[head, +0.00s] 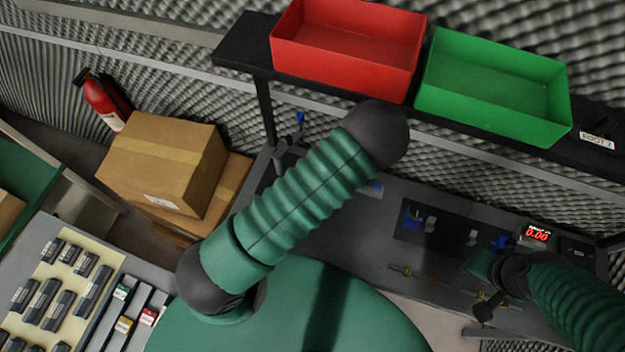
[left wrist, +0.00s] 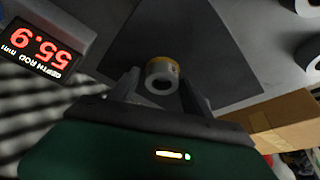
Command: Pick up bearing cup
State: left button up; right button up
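In the left wrist view a small grey ring-shaped cup (left wrist: 162,76) with a gold-coloured rim and a dark hole, apparently the bearing cup, is on a dark grey surface. My left gripper (left wrist: 160,92) has one finger on each side of it. The fingers are apart, with a gap visible at the left finger; I cannot tell whether the right finger touches the cup. In the head view the left gripper is out of sight and I cannot pick out the cup. My right gripper (head: 487,308) is at the lower right over the grey bench, dark and partly hidden by its own arm.
A depth rod display (left wrist: 42,47) reading 55.9 is close on the left in the wrist view. A cardboard box (left wrist: 268,120) is at right. In the head view, red (head: 347,55) and green (head: 492,90) bins stand on a black shelf above the bench (head: 330,225).

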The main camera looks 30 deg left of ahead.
pick_arm(q)
jog(key=shift+s+a, duration=0.1)
grip_shut()
jog(key=shift+r, duration=0.1)
